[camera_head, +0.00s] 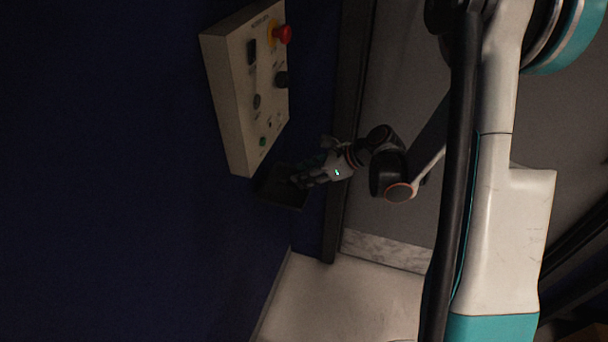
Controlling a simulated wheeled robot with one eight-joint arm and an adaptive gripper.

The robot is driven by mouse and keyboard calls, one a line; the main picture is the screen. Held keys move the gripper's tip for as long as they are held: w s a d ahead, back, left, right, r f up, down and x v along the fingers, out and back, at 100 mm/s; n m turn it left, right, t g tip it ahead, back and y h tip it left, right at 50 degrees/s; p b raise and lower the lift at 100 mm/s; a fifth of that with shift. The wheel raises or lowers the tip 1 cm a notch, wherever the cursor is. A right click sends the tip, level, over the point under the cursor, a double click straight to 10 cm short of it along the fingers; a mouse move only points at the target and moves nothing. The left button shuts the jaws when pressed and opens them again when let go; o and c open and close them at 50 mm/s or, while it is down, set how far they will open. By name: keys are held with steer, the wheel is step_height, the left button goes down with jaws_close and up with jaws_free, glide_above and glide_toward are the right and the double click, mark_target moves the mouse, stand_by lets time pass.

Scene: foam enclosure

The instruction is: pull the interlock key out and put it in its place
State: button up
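A beige control box (225,105) is fixed to the dark blue wall at the upper left. Its face carries a red mushroom button on a yellow base (282,34), dark knobs or switches (281,79) and a small green button (263,142). A small dark tray or holder (283,197) sits just below the box. My gripper (298,180) is at this tray, its fingers over or in it. Whether the fingers touch the tray is too dark to tell. I cannot make out the interlock key; the fingers may hide it.
A dark vertical post (345,110) stands right of the box, close to my gripper. A grey panel (400,60) lies behind my arm. A pale floor or ledge (330,300) shows at the bottom. The blue wall at left is bare.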

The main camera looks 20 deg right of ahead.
steer(key=v, duration=1.1)
steer(key=s+a+r+n+g+h+p, duration=0.1)
steer(key=s+a+r+n+h+p, duration=0.1)
steer(key=s+a+r+n, duration=0.4)
steer(key=s+a+r+n+h+p, duration=0.1)
steer(key=s+a+n+h+p, duration=0.1)
steer(key=a+n, duration=0.6)
steer(key=s+d+r+n+t+h+b, duration=0.2)
steer(key=s+d+n, duration=0.4)
steer(key=s+n, duration=0.4)
steer(key=shift+d+r+n+h+b, duration=0.4)
steer(key=shift+r+n+h+b, duration=0.3)
steer(key=shift+h+b, duration=0.35)
